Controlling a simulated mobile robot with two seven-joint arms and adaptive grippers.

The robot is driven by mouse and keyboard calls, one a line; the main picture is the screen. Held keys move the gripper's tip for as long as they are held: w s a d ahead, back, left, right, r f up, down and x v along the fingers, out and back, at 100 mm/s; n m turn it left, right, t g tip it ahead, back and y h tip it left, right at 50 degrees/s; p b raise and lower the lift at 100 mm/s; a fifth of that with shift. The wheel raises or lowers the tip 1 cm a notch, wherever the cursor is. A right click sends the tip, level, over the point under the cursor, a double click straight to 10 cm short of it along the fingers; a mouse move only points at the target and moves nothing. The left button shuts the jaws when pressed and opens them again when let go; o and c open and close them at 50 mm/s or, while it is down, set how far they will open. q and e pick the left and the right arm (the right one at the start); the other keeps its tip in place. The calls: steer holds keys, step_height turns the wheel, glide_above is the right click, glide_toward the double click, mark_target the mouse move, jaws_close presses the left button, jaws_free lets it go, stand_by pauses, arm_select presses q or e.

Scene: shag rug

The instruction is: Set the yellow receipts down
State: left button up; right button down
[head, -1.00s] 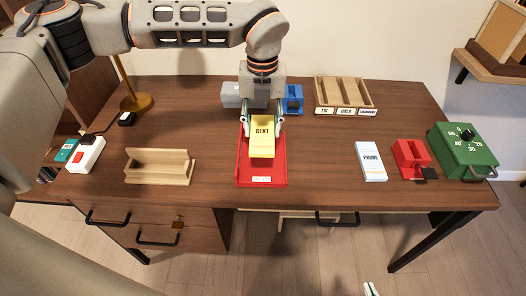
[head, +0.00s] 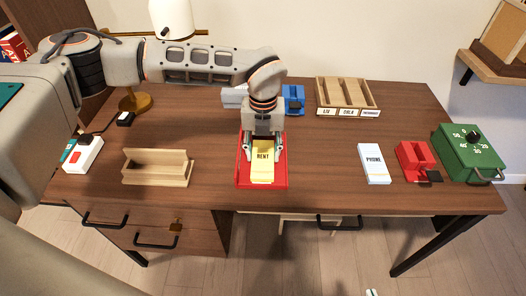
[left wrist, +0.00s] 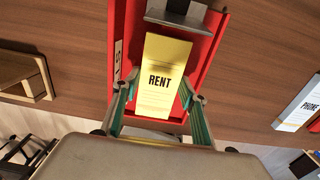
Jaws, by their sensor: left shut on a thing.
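The yellow receipts (head: 262,168), a stack labelled RENT, are at the red tray (head: 243,184) on the desk. They also show in the left wrist view (left wrist: 164,78), lying lengthwise within the red tray's walls (left wrist: 210,60). My left gripper (head: 264,157) is shut on the receipts, one finger along each long side, low over the tray. I cannot tell whether their underside touches the tray floor. My right gripper is not in view.
White PHONE slips (head: 374,164), a red block-like holder (head: 413,159) and a green dial box (head: 470,153) are to the right. A wooden holder (head: 157,168) is left. A compartmented wooden tray (head: 346,95) and a blue item (head: 293,98) stand behind. Bare desk lies between them.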

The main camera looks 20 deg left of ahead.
mark_target(263, 156)
arm_select(q)
steer(key=o, duration=1.1)
steer(key=shift+f, duration=0.1)
step_height(263, 156, up, 12)
steer(key=p, duration=0.1)
steer(key=shift+p, duration=0.35)
